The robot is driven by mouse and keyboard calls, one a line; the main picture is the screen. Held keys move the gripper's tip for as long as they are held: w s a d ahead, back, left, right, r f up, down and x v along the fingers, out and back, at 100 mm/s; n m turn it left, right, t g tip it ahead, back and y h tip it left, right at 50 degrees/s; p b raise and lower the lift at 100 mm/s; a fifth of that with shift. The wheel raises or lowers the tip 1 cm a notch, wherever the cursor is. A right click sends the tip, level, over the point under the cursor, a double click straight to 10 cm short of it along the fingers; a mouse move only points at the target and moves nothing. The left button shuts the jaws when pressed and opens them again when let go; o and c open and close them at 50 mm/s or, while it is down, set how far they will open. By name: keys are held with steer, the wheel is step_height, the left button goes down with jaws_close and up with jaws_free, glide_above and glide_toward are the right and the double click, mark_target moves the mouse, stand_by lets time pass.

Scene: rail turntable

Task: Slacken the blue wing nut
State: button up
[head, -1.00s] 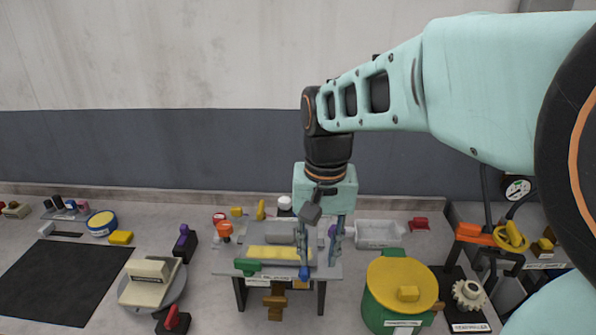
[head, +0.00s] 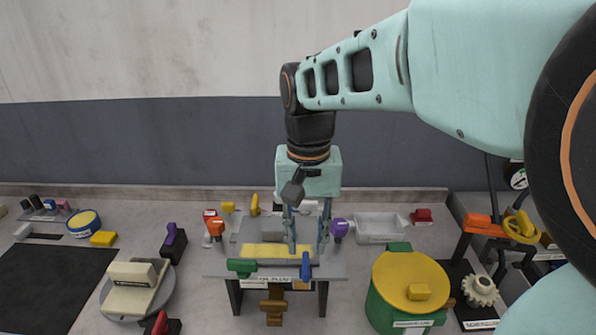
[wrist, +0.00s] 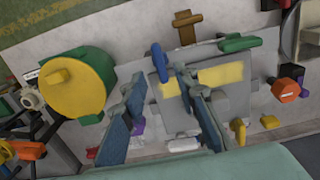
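The blue wing nut (head: 305,266) stands at the front right of the small grey bench fixture (head: 336,270). It also shows in the wrist view (wrist: 159,62) as a narrow blue bar, just beyond the fingertips. My gripper (head: 307,248) points down over the fixture, behind the blue nut in the head view. Its two fingers are spread with nothing between them; the gap shows in the wrist view (wrist: 158,80). The fingertips look apart from the nut. A yellow strip (head: 266,251) lies on the fixture, and a green wing-shaped handle (head: 241,266) sits at its front left.
A green pot with a yellow lid (head: 408,284) stands close on the right. A purple knob (head: 340,228) and a clear tray (head: 380,227) are behind it. An orange knob (head: 216,229) is left of the fixture. A brown handle (head: 273,304) projects from the fixture's front.

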mark_target(306, 262)
step_height(306, 262, down, 6)
steer(key=b, duration=0.3)
steer(key=shift+r+b, duration=0.25)
steer(key=shift+b, duration=0.15)
jaws_close()
